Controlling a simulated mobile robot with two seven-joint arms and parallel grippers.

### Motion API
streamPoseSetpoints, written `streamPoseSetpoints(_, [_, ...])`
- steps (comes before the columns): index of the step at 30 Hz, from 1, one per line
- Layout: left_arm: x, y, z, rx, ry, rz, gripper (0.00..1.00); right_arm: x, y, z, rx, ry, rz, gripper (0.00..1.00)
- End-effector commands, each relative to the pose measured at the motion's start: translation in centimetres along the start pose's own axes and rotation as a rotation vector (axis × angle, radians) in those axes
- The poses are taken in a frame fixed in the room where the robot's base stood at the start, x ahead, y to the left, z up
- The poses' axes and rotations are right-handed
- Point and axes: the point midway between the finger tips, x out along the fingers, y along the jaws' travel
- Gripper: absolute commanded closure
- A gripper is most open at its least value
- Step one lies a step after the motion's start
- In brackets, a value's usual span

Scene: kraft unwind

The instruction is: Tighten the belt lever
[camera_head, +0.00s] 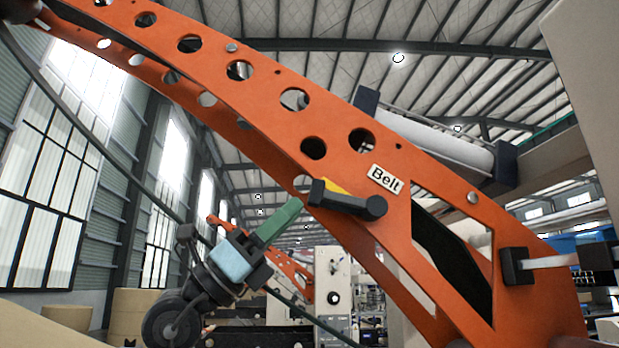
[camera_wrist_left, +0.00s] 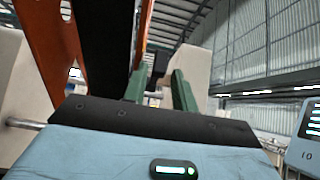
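The belt lever (camera_head: 345,199) is a short dark handle with a round hub at its right end, mounted on the orange arched frame (camera_head: 250,105) beside the white "Belt" label (camera_head: 385,179). A yellow mark (camera_head: 334,186) shows behind it. My left gripper (camera_head: 296,204), with green fingers, is just left of and below the lever's free end. In the left wrist view the two fingers (camera_wrist_left: 159,72) stand apart with a gap between them. A small dark part shows between their tips there; I cannot tell whether it is the lever. My right gripper is out of view.
The orange frame crosses the head view and also rises at the left of the wrist view (camera_wrist_left: 55,50). A pale roller (camera_head: 440,140) lies behind the frame. Brown paper rolls (camera_head: 132,310) stand on the floor at the lower left. A machine cabinet (camera_head: 332,285) stands farther back.

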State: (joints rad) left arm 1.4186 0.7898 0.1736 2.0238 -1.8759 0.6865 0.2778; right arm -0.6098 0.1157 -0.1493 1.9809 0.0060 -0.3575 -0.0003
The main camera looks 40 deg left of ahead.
Motion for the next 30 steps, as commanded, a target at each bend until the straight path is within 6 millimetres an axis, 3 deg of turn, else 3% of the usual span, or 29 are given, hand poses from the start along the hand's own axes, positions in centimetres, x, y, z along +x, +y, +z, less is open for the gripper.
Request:
streamPoseSetpoints(8, [0.5,0.1,0.0,0.013,0.005,0.006,0.73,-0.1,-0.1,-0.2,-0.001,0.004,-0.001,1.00])
streamPoseSetpoints(21, [6.4,-0.1,0.4,0.012,-0.001,0.002,0.73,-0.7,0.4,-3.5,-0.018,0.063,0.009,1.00])
streamPoseSetpoints(30, [7.9,0.1,-0.1,0.012,0.004,0.005,0.73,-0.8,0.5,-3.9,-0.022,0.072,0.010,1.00])
